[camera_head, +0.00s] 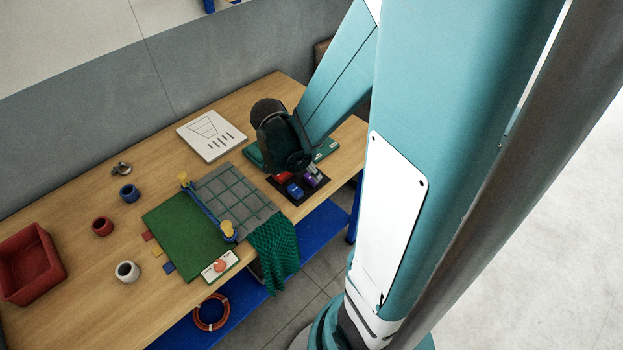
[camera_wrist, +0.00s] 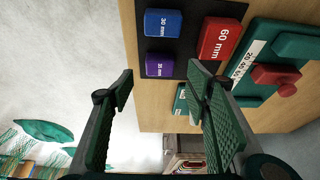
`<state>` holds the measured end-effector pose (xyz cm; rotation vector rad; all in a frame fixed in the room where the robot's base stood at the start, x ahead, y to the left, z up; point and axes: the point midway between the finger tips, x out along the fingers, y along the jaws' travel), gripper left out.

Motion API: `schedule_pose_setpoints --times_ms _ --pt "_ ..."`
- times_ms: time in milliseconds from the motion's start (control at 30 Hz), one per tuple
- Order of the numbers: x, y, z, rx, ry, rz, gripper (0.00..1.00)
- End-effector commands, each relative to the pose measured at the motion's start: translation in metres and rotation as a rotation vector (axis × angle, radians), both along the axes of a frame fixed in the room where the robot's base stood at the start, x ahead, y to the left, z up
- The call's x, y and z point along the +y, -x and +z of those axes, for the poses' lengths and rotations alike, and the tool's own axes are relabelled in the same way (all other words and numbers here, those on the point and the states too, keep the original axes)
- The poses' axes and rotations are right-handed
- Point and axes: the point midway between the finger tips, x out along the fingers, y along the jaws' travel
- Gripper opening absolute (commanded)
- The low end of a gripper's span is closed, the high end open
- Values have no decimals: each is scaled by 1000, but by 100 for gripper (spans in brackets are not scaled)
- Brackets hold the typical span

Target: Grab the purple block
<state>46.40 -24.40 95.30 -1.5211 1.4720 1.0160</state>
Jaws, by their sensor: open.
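The purple block (camera_wrist: 159,65) is small and has a white number label. It lies on a black mat (camera_wrist: 188,48) beside a larger blue block (camera_wrist: 163,23) and a red block (camera_wrist: 220,39) marked 60 mm. My gripper (camera_wrist: 161,84) is open and empty, its two green-padded fingers spread below the purple block in the wrist view, apart from it. In the head view my dark gripper (camera_head: 295,160) hangs over the back of the mat. The purple block (camera_head: 312,180) shows there at the right, with the blue block (camera_head: 295,190) next to it. The gripper's fingers are mostly hidden in the head view.
A green gauge board (camera_wrist: 285,60) with a red knobbed piece stands close to the blocks. A green net (camera_head: 273,250) hangs over the table's front edge. A white board (camera_head: 211,136), several cups and a red crate (camera_head: 30,264) stand farther left.

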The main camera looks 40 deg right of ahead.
Motion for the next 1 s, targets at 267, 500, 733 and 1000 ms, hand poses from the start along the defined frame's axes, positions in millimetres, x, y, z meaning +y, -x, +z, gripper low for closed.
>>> schedule_pose_setpoints --times_ms 267,500,733,1000 --pt "-2 0 -4 0 0 0 48" --pt "-9 0 -22 0 0 0 48" --pt "-16 0 -40 0 0 -1 48" --pt "-20 -1 -48 0 0 0 48"
